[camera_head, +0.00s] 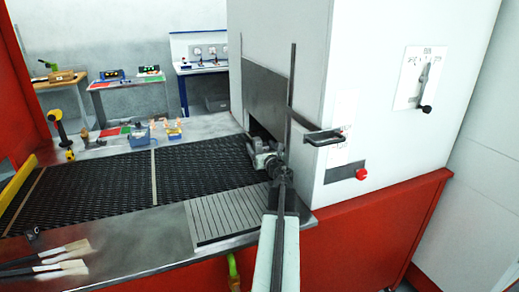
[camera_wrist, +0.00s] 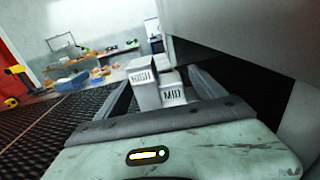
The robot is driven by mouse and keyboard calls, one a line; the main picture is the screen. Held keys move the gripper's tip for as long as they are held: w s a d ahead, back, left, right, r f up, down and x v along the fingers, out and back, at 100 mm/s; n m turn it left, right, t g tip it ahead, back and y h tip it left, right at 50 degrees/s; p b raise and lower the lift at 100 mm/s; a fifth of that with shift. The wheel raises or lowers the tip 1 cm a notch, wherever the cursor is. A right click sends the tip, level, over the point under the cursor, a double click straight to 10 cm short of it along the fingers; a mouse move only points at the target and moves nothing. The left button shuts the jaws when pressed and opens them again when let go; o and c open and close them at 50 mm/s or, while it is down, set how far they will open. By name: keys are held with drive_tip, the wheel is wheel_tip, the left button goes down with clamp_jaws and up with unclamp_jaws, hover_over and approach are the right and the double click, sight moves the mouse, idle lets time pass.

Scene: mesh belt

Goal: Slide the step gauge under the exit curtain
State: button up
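The step gauge shows in the wrist view as pale grey blocks of different heights, the taller marked HIGH (camera_wrist: 143,88) and a lower one marked MID (camera_wrist: 173,93). My gripper (camera_wrist: 160,82) has one finger along each side of it and appears shut on it; the exact contact is hard to see. In the head view my gripper (camera_head: 272,165) is low at the right end of the mesh belt, by the machine's opening. The exit curtain (camera_head: 276,97) appears to be the grey panel above the dark opening. The gauge is small and unclear there.
The black mesh belt (camera_head: 110,185) runs left from the white machine (camera_head: 385,110). A grooved plate (camera_head: 222,215) and brushes (camera_head: 45,262) lie on the front ledge. A handle (camera_head: 323,137) juts out near my arm. Tools and small parts stand behind the belt.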

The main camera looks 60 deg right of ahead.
drive_tip(key=v, duration=0.7)
drive_tip(key=shift+s+a, duration=0.25)
drive_tip(key=shift+s, duration=0.05)
